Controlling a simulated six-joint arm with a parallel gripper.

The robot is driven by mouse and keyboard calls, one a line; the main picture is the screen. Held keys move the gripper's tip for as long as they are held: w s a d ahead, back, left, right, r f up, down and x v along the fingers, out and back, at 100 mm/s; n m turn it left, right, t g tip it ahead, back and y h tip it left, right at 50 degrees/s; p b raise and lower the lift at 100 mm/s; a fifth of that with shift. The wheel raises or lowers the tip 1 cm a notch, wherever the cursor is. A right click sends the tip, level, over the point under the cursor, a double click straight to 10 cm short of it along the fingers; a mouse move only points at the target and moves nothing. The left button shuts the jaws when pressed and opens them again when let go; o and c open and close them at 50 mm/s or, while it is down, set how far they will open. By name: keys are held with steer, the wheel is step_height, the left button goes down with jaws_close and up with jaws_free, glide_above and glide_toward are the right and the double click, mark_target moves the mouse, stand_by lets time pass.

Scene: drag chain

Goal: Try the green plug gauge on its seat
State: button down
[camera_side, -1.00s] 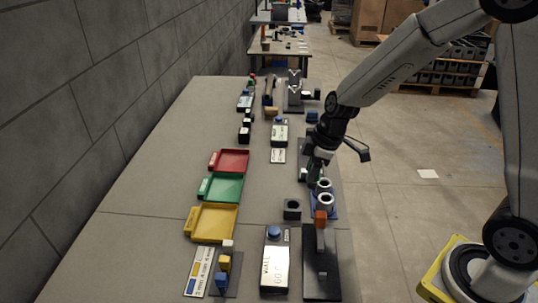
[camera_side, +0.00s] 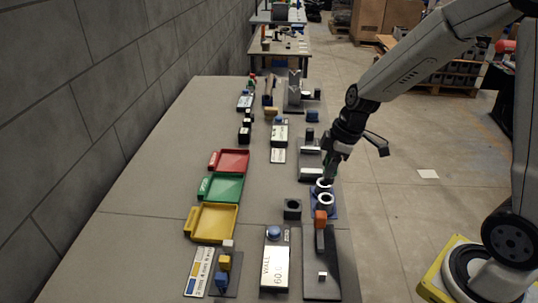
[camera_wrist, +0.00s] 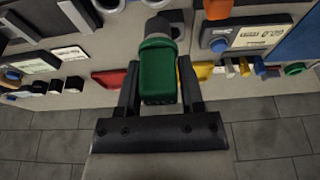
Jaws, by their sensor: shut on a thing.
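My gripper (camera_side: 333,153) is shut on the green plug gauge (camera_wrist: 158,75). In the wrist view its green handle sits between both fingers, with a grey cylindrical end pointing away from me. Which ring is the gauge's seat is not clear.
An orange-topped post (camera_side: 320,218) stands in front. Red, green and yellow trays (camera_side: 213,222) line the left. A small dark block with a hole (camera_side: 292,209) sits between. The table's right edge is near.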

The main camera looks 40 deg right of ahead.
mark_target(326, 182)
steer(key=shift+f, duration=2.3)
steer(key=shift+f, duration=1.1)
stand_by(0.4)
steer(key=shift+r, duration=0.6)
stand_by(0.8)
steer(key=shift+r, duration=0.35)
steer(key=shift+r, duration=0.7)
steer(key=shift+r, duration=0.35)
